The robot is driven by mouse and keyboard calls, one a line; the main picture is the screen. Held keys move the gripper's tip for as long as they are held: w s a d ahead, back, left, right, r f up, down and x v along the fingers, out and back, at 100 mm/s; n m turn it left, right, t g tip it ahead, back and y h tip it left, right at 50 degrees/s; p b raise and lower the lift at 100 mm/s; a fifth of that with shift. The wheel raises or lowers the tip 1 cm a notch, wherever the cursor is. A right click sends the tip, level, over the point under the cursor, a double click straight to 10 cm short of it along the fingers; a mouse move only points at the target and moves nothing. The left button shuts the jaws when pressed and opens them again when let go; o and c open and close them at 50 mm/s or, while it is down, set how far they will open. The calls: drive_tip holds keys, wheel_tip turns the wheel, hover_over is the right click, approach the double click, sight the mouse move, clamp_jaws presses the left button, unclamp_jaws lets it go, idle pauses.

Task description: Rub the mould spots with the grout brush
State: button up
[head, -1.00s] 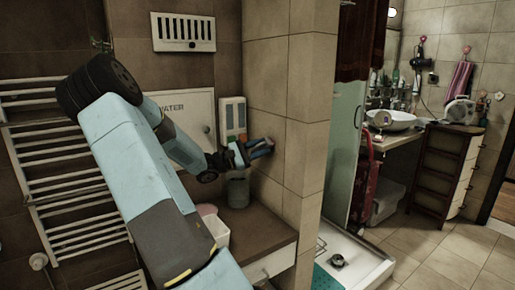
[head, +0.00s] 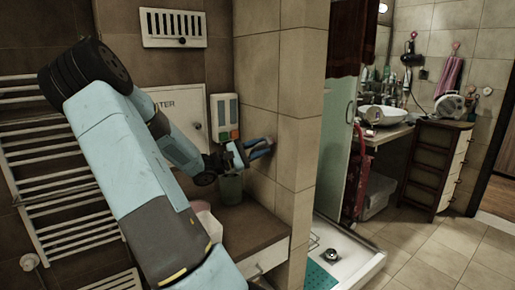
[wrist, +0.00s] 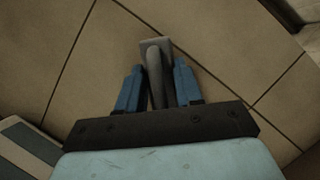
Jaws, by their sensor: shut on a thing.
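My gripper (head: 264,149) is at the tiled wall right of the corner, above the low cabinet. In the wrist view my gripper (wrist: 157,80) has its two blue fingers shut on the grout brush (wrist: 156,62). The brush has a grey handle and a flat, pale grey head pointing at the tiles. Its head is close to the wall; I cannot tell if it touches. In the head view the brush is too small to make out clearly. No mould spots can be told apart on the tiles (wrist: 210,40) in either view.
A towel radiator (head: 60,200) is at the left. The wall's outer edge and a shower tray (head: 350,258) lie right.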

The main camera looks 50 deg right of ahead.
sight(268, 145)
drive_tip(key=shift+s+a, duration=0.2)
drive_tip(key=shift+s, duration=0.55)
drive_tip(key=shift+s+a, duration=0.2)
drive_tip(key=shift+s, duration=0.55)
drive_tip(key=shift+r, duration=0.75)
drive_tip(key=shift+w+d, duration=0.55)
drive_tip(key=shift+w, duration=1.35)
drive_tip(key=shift+w+d, duration=0.6)
drive_tip(key=shift+w, duration=1.25)
drive_tip(key=shift+w+d, duration=0.55)
drive_tip(key=shift+w, duration=1.35)
drive_tip(key=w+a, duration=0.1)
drive_tip(key=a, duration=0.4)
drive_tip(key=shift+w+a, duration=0.4)
